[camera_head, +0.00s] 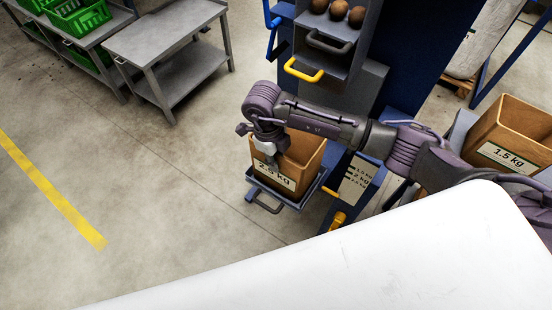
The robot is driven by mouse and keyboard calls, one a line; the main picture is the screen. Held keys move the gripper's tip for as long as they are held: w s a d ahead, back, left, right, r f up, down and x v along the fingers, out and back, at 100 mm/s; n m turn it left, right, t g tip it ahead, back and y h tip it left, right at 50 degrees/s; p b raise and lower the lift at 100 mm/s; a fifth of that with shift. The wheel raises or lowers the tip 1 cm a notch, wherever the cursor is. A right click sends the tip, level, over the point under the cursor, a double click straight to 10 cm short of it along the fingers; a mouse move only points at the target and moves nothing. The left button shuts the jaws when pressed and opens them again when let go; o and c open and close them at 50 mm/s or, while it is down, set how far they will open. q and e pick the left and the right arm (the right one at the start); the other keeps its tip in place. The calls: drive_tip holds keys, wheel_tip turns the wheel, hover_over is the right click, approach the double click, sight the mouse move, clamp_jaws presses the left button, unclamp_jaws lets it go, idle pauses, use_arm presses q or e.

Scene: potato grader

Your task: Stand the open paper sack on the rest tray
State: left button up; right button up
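An open brown paper sack (309,150) with a "2.5 kg" label stands upright, mouth up, at the rest tray (311,189). The tray is dark, with a handle at its front. The sack's base sits inside the tray's outline; its contact with the tray is hidden. My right gripper (270,161) points down at the sack's left front rim, its fingers overlapping the wall and label. The fingers are too small and dark to show whether they are closed on the wall. My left gripper is out of view.
Above the sack is the blue grader with potatoes (337,11) and a yellow handle (303,72). A weight board (357,179) and yellow lever (338,220) stand right of the tray. Another sack (513,127), marked "1.5 kg", is far right. A grey table (163,36) stands upper left; floor left is clear.

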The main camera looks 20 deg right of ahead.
drive_tip(key=shift+o, duration=0.6)
drive_tip(key=shift+r, duration=0.1)
drive_tip(key=r, duration=0.3)
drive_tip(key=w+r+b, duration=0.1)
drive_tip(key=r, duration=0.3)
drive_tip(key=a+r+b, duration=0.1)
drive_tip(key=r, duration=0.2)
drive_tip(key=shift+w+r, duration=0.15)
drive_tip(key=shift+r, duration=0.25)
drive_tip(key=shift+a+r, duration=0.15)
drive_tip(key=shift+r, duration=0.5)
